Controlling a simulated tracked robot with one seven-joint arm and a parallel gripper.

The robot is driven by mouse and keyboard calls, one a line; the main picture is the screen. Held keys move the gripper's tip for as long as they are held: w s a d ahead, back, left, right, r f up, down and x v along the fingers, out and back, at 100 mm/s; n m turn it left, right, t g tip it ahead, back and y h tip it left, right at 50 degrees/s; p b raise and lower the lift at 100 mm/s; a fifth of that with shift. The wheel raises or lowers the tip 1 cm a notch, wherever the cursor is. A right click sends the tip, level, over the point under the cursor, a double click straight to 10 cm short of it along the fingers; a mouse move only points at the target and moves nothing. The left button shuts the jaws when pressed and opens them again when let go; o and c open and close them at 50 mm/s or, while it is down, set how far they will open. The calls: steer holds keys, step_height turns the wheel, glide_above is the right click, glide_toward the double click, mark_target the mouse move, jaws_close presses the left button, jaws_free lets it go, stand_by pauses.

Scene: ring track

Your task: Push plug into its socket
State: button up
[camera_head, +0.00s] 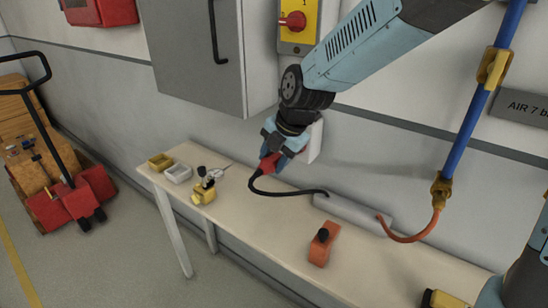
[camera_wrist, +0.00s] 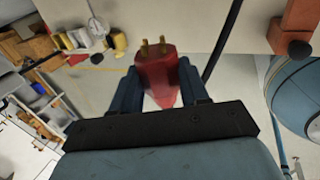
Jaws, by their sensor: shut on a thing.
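My gripper (camera_head: 274,148) is shut on a red plug (camera_head: 268,163) and holds it above the workbench. In the wrist view the plug (camera_wrist: 157,76) sits between the two dark blue fingers, with its two brass pins pointing away from my gripper. A black cable (camera_head: 285,191) runs from the plug down to the bench, near a grey bar. A white box (camera_head: 315,142) shows beside and partly behind my gripper, against the wall. It may be the socket, but I cannot see its openings. No socket face shows in the wrist view.
The bench (camera_head: 250,222) carries a yellow bin (camera_head: 160,162), a pale bin (camera_head: 178,173), a yellow tool (camera_head: 203,193), an orange block (camera_head: 322,246) and the grey bar (camera_head: 352,211). A grey cabinet (camera_head: 205,50) and a blue pipe (camera_head: 480,105) flank the arm. The bench's middle is mostly clear.

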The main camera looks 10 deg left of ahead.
steer(key=shift+w+d, duration=0.35)
steer(key=shift+w, duration=0.5)
steer(key=shift+w+d, duration=0.35)
steer(key=shift+w, duration=0.5)
steer(key=shift+w+d, duration=0.35)
steer(key=shift+w, duration=0.5)
steer(key=shift+w+d, duration=0.3)
steer(key=shift+w, duration=0.4)
stand_by(0.9)
steer(key=o, duration=1.3)
steer(key=shift+r, duration=0.15)
steer(key=v, duration=1.3)
steer(key=shift+d+r, duration=0.2)
steer(key=shift+d, duration=0.05)
steer(key=shift+s, duration=0.1)
